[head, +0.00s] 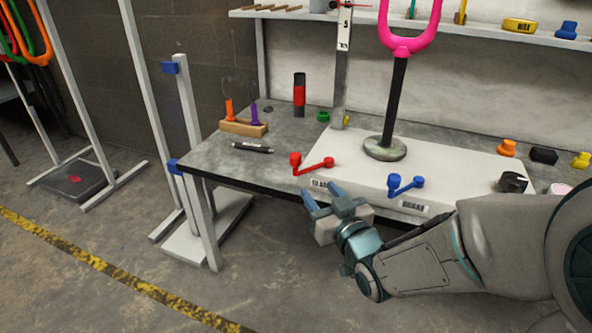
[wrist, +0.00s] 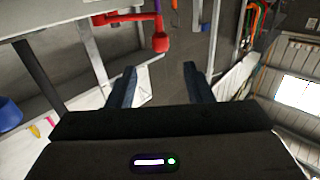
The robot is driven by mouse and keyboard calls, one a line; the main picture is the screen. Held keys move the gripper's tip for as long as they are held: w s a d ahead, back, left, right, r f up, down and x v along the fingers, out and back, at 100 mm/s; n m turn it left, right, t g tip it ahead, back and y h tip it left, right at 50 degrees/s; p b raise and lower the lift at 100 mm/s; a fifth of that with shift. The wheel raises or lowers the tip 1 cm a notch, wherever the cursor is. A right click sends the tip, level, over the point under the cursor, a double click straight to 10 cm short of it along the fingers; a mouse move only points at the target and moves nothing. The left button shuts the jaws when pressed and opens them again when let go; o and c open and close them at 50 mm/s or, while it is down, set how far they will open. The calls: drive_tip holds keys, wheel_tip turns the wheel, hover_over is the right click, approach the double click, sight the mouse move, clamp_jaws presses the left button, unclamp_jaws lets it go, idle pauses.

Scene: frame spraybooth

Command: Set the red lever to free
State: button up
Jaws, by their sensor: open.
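The red lever (head: 311,164) is on the left part of the pale base plate (head: 410,168), above a small label (head: 319,184). One knob is at its upper left and one at its right end. In the wrist view the red lever (wrist: 140,18) is at the top, with a knob hanging ahead of the jaws. My gripper (head: 325,196) is open and empty. It is in front of the bench edge, just below the red lever and apart from it. It also shows in the wrist view (wrist: 160,82). The word on the lever's label is too small to read.
A blue lever (head: 404,184) stands right of the red one, above a label. A pink fork on a black post (head: 394,105) rises from the plate. A black pen (head: 253,148) and a wooden holder (head: 243,128) lie to the left.

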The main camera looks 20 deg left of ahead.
sight(298, 164)
drive_tip(key=p+x, duration=0.2)
drive_tip(key=x, duration=1.1)
drive_tip(key=shift+w+a, duration=0.25)
drive_tip(key=shift+w, duration=0.1)
clamp_jaws()
drive_tip(key=shift+d, duration=0.1)
